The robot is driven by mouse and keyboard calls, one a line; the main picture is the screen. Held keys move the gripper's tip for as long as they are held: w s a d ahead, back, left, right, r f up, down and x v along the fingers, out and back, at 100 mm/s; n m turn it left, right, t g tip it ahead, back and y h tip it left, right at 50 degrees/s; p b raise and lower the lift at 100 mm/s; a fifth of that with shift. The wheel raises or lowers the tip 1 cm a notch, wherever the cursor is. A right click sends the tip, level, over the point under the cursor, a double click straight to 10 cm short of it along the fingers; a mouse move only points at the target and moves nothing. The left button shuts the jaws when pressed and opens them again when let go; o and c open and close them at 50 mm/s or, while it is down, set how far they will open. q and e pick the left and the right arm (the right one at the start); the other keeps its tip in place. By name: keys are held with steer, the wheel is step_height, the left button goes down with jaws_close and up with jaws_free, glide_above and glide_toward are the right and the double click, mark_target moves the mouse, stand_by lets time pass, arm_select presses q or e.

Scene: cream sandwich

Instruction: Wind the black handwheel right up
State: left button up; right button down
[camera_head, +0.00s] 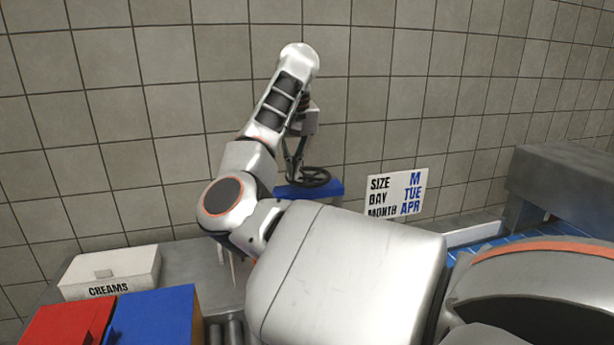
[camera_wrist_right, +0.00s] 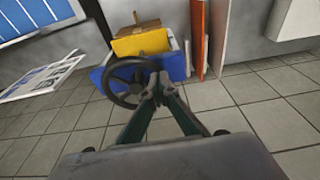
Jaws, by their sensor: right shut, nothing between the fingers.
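The black handwheel (camera_head: 314,177) lies over a blue box-like unit (camera_head: 328,190) by the tiled wall in the head view. In the right wrist view the handwheel (camera_wrist_right: 108,82) shows as a spoked ring in front of the blue unit (camera_wrist_right: 178,66). My right gripper (camera_head: 294,172) reaches down beside the wheel's left side in the head view. In the right wrist view my right gripper (camera_wrist_right: 160,84) has its fingertips together and empty, overlapping the wheel's right rim. I cannot tell if they touch it. My left gripper is not in view.
A white CREAMS box (camera_head: 112,272) and red (camera_head: 65,322) and blue (camera_head: 155,315) boxes stand at lower left. A SIZE, DAY, MONTH sign (camera_head: 397,193) stands right of the wheel. A yellow block (camera_wrist_right: 140,42) sits behind the wheel. My arm covers much of the middle.

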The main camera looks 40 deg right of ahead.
mark_target(316, 181)
steer(key=shift+s+d, duration=0.1)
steer(key=shift+s, duration=0.9)
steer(key=shift+s+d+p, duration=0.25)
steer(key=shift+s+d, duration=0.05)
steer(key=shift+s, duration=0.2)
steer(key=shift+s+d+p, duration=0.2)
steer(key=shift+s+d, duration=0.05)
steer(key=shift+s, duration=0.2)
steer(key=shift+d, duration=0.1)
steer(key=shift+s+d, duration=0.6)
steer(key=shift+d, duration=0.15)
steer(key=shift+d, duration=0.1)
